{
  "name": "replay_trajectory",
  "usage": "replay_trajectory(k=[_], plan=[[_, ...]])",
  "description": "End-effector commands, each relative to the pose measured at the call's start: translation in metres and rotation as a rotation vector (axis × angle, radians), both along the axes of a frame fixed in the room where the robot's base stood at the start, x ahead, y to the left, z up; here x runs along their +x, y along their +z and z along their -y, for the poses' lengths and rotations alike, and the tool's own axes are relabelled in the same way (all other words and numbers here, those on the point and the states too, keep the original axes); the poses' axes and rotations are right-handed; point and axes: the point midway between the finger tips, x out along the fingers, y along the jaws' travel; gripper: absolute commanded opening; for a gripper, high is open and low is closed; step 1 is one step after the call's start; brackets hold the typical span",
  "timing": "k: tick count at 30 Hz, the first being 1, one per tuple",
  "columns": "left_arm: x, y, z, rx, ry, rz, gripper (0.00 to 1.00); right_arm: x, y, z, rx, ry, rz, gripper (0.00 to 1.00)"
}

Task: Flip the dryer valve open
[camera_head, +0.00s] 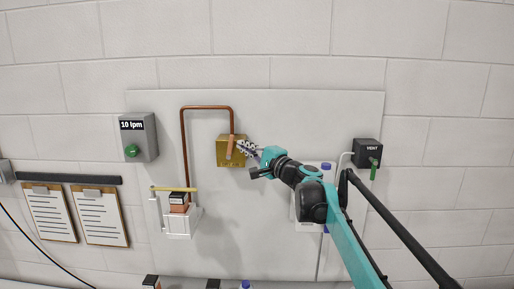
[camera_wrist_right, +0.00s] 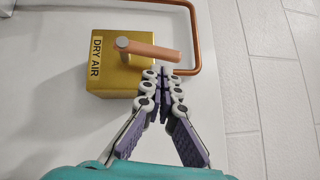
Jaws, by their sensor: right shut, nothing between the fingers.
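The dryer valve is a gold box (camera_head: 222,158) on the white wall panel, with a copper-coloured lever (camera_head: 229,149) on its front. In the wrist view the gold box (camera_wrist_right: 112,80) bears the label "DRY AIR", and the lever (camera_wrist_right: 150,49) runs from a round pivot pin to a free end. In the head view the lever stands roughly upright. My right gripper (camera_head: 241,146) is shut and empty, just right of the lever. In the wrist view its fingertips (camera_wrist_right: 166,72) are close to the lever's free end; I cannot tell if they touch. My left gripper is out of view.
A copper pipe (camera_head: 183,140) loops from the valve to a white holder (camera_head: 180,222) at lower left. A grey "10 lpm" box (camera_head: 139,137) with a green knob is at left. A black "VENT" box (camera_head: 367,152) with a green lever is at right. Clipboards (camera_head: 100,216) hang far left.

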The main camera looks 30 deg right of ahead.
Motion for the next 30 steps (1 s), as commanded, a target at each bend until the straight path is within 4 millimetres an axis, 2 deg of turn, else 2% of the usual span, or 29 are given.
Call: replay_trajectory(k=[3,14,20,30], plan=[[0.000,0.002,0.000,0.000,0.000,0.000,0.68,0.003,0.002,-0.006,0.001,0.002,0.000,0.00],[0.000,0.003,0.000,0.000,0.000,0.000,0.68,0.004,0.002,-0.008,-0.003,0.001,-0.001,0.00],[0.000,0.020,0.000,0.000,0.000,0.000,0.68,0.011,0.011,-0.020,-0.091,0.002,-0.055,0.00],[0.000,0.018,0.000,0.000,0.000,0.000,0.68,0.014,0.010,-0.023,-0.092,0.002,-0.057,0.00]])
